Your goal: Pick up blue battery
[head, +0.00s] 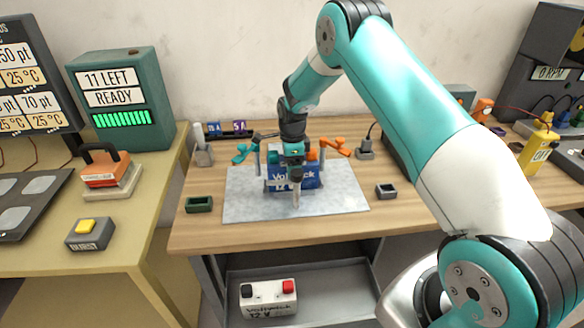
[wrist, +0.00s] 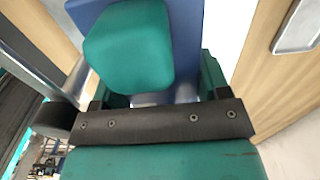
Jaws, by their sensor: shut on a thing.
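The blue battery (head: 311,178) with white "12 V" lettering is upright at the grey mat (head: 240,205) on the middle workbench. I cannot tell if it touches the mat. My gripper (head: 295,182) is over it from above and shut on it, with a pale finger in front of its lettered face. The arm covers part of its top. In the wrist view a blue surface, likely the battery (wrist: 185,25), shows beyond a teal block. The fingertips are hidden there.
A white battery (head: 268,300) sits on the lower shelf. Small trays, green (head: 199,204) and grey (head: 386,191), lie near the mat.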

